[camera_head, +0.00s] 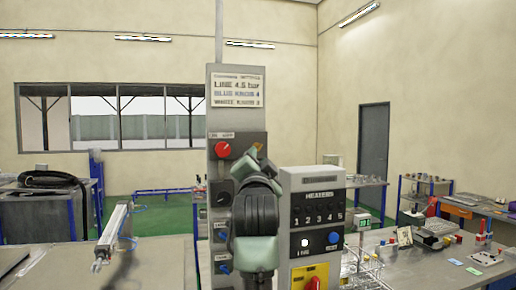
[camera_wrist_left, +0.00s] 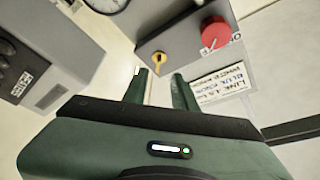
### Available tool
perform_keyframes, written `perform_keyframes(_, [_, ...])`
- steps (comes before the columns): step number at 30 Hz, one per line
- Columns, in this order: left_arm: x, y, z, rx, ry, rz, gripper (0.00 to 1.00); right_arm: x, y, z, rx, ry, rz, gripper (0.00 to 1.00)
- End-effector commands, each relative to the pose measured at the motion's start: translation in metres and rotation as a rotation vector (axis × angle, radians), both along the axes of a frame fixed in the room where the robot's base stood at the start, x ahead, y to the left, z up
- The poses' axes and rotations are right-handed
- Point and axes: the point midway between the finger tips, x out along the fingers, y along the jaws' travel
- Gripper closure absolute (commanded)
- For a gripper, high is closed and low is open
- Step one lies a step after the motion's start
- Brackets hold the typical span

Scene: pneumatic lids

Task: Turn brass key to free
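The small brass-yellow key (camera_wrist_left: 159,60) sits on the grey face of a control box, beside a red round knob (camera_wrist_left: 214,34). In the head view the key (camera_head: 258,146) is mostly hidden behind my left gripper, just right of the red knob (camera_head: 222,149). My left gripper (camera_wrist_left: 159,76) is open, with its two green fingers apart. The key shows just beyond and between the fingertips; I cannot tell whether they touch it. In the head view my left gripper (camera_head: 252,158) and wrist cover part of the panel. My right gripper is not in view.
A settings sign (camera_head: 237,91) is above the box. A grey heater panel (camera_head: 317,212) with knobs stands close right of my arm. A pressure gauge (camera_wrist_left: 105,3) shows in the wrist view. A workbench (camera_head: 455,262) with small parts is at right; a cylinder (camera_head: 113,231) is at left.

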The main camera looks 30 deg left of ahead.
Motion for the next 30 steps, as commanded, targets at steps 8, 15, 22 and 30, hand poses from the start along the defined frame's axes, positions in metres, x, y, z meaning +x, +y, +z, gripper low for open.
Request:
perform_keyframes(8, [0.036, 0.024, 0.016, -0.002, 0.002, 0.0, 0.73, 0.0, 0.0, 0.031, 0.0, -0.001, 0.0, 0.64])
perform_keyframes(15, [0.048, 0.031, 0.016, -0.002, 0.0, -0.001, 0.73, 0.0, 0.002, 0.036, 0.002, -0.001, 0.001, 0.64])
perform_keyframes(22, [0.048, 0.031, 0.016, -0.002, 0.0, -0.001, 0.78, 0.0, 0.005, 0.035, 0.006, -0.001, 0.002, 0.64])
perform_keyframes(30, [0.048, 0.031, 0.015, -0.002, 0.0, -0.002, 1.0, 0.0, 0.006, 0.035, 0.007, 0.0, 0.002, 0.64])
